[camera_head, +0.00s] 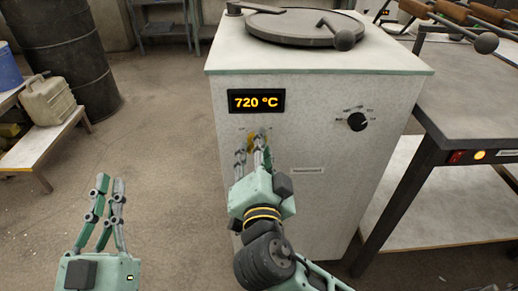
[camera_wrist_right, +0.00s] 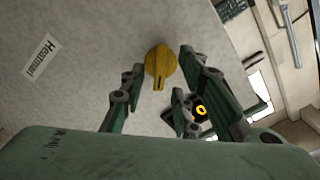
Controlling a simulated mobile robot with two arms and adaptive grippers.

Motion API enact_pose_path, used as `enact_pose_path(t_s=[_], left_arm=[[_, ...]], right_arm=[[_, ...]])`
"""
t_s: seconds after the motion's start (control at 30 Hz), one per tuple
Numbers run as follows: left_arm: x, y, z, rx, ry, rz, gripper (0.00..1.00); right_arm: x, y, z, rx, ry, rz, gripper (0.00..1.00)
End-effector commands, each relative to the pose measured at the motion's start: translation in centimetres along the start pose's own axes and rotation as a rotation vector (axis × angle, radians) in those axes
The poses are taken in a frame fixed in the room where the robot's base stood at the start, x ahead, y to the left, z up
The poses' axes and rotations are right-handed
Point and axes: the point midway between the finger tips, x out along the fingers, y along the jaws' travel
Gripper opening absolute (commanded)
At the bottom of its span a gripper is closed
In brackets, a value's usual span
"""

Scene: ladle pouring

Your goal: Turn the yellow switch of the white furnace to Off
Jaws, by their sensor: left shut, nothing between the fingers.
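The white furnace (camera_head: 325,215) stands upright in the middle of the head view. Its yellow switch (camera_wrist_right: 161,64) shows clearly in the right wrist view as a round knob with a pointer ridge. In the head view the switch is mostly hidden behind my fingers. My right gripper (camera_head: 255,140) is open in front of the switch; in the wrist view its fingers (camera_wrist_right: 162,67) are spread on either side of the knob. I cannot tell whether they touch it. My left gripper (camera_head: 110,184) is shut and empty, low at the left, away from the furnace.
The furnace display (camera_head: 256,101) reads 720 °C. A black dial (camera_head: 357,121) sits to the right of it. A round lid (camera_head: 300,28) with a handle is on top. A dark table (camera_head: 470,105) stands close on the right. A bench (camera_head: 40,150) with a canister is at the left.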

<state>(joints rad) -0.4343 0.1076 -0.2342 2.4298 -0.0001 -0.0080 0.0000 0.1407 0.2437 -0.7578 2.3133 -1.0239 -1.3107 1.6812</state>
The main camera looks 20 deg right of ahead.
Motion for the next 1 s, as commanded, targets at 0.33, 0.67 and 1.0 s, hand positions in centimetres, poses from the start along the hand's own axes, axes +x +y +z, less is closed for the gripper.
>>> enact_pose_path(t_s=[0.33,0.67,1.0], left_arm=[[0.02,0.06,-0.23,-0.001,0.013,0.001,0.00],[0.02,0.07,-0.22,-0.001,0.013,0.001,0.00],[0.02,0.06,-0.20,-0.001,0.013,0.001,0.00]], right_arm=[[1.03,0.05,0.03,0.000,-0.001,0.002,0.29],[1.01,0.04,0.02,0.000,-0.001,0.001,0.05],[1.00,0.08,0.04,-0.002,-0.001,0.002,0.00]])
